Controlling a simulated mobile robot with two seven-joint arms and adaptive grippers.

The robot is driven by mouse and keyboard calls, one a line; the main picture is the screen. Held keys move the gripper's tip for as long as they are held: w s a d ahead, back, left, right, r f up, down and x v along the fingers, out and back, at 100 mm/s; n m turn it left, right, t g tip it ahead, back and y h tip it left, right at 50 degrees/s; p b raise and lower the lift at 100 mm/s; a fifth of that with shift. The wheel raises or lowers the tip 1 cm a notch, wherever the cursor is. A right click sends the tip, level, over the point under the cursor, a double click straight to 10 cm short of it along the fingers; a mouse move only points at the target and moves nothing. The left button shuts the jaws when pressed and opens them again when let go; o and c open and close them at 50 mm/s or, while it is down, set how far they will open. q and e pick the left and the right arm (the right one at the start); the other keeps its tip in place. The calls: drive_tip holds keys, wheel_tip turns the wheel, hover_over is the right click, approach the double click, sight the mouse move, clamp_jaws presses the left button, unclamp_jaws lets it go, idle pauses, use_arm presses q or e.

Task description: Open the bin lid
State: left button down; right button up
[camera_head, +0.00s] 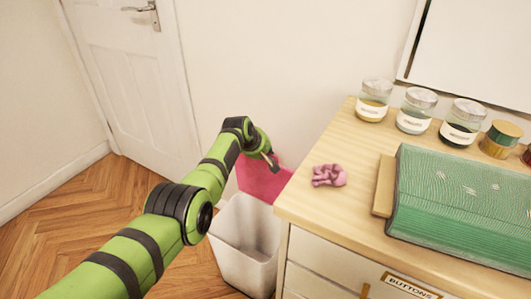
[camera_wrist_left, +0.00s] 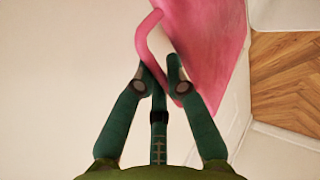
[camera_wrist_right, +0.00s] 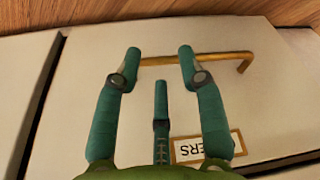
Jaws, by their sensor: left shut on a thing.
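The white bin (camera_head: 245,243) stands on the floor beside the wooden cabinet. Its pink lid (camera_head: 262,180) is raised, tilted up at the back of the bin against the wall side, and the bin's inside shows. My left gripper (camera_head: 271,161) is at the upper part of the lid. In the left wrist view the left gripper (camera_wrist_left: 163,82) is shut on the pink curved handle (camera_wrist_left: 148,40) of the lid. My right gripper (camera_wrist_right: 159,52) is open, with its fingers apart in front of a drawer handle (camera_wrist_right: 215,59); it is not in the head view.
The cabinet top (camera_head: 335,212) right of the bin holds a pink crumpled lump (camera_head: 329,175), a green fabric roll (camera_head: 465,205) and several glass jars. A drawer labelled buttons faces front. A white door (camera_head: 128,75) stands back left; the wooden floor (camera_head: 75,215) left is clear.

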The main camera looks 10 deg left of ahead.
use_arm(q)
drive_tip(key=shift+f, duration=0.3)
use_arm(e)
drive_tip(key=shift+w, duration=0.15)
use_arm(q)
drive_tip(key=c, duration=1.2)
unclamp_jaws()
drive_tip(key=shift+s, duration=0.1)
drive_tip(key=shift+r, duration=0.1)
use_arm(e)
drive_tip(key=shift+w, duration=0.15)
use_arm(q)
drive_tip(key=shift+r, duration=0.1)
drive_tip(key=v, duration=1.1)
drive_tip(key=shift+s+a+r, duration=0.1)
drive_tip(key=shift+r, duration=0.2)
